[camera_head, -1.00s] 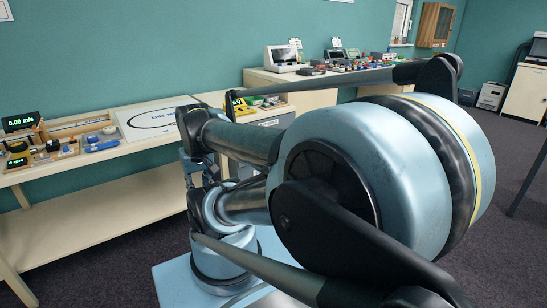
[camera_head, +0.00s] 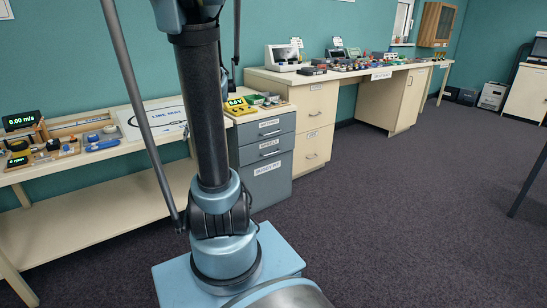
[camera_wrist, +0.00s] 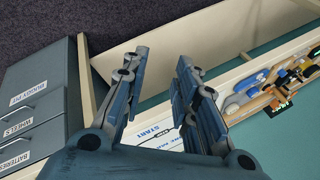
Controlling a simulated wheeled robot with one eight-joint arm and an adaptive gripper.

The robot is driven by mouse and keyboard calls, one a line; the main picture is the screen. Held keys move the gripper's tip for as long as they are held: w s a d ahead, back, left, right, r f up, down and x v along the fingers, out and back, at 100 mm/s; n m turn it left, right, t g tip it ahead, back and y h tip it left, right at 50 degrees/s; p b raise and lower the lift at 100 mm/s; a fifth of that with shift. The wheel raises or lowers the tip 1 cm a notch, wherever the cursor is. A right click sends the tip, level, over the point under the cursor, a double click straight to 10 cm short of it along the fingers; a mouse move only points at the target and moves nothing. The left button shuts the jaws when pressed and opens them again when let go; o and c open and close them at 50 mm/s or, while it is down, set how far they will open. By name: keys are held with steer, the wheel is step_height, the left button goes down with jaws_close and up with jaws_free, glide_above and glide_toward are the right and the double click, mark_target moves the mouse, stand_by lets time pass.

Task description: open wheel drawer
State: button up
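The wheel drawer (camera_head: 254,151) is the middle drawer of a grey three-drawer cabinet (camera_head: 236,163) in the head view, and it looks shut. In the wrist view its front, labelled WHEELS (camera_wrist: 18,124), shows at the left between the batteries drawer (camera_wrist: 14,160) and a third drawer (camera_wrist: 28,93). My gripper (camera_wrist: 163,58) is open and empty in the wrist view, to the right of the cabinet and apart from it. The gripper is not in the head view.
A pale bench (camera_head: 85,160) with a line-track sheet (camera_head: 153,119) and small gadgets stands left of the cabinet. A yellow meter (camera_head: 238,106) sits on the cabinet top. A cream drawer unit (camera_head: 317,108) adjoins it on the right. The carpet (camera_head: 400,180) at right is clear.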

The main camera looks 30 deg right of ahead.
steer(key=w+d+f+m+t, duration=0.25)
steer(key=w+d, duration=0.35)
steer(key=d, duration=0.3)
steer(key=w+d+f+m+t+y, duration=0.15)
steer(key=w+d+f, duration=0.25)
steer(key=w+d, duration=0.45)
steer(key=w+d+f+m+t+h, duration=0.1)
steer(key=w+d+f+m, duration=0.3)
steer(key=d, duration=0.7)
steer(key=s+d+f+m+t+h, duration=0.2)
steer(key=s+d+f+t, duration=0.1)
steer(key=d+f, duration=0.95)
steer(key=s+d+f+m+t+h, duration=0.1)
steer(key=s+d+f+m+t, duration=0.2)
steer(key=d+f, duration=0.95)
steer(key=w+d+n, duration=0.1)
steer(key=w, duration=1.4)
steer(key=shift+w+f, duration=0.35)
steer(key=shift+f, duration=0.1)
jaws_close()
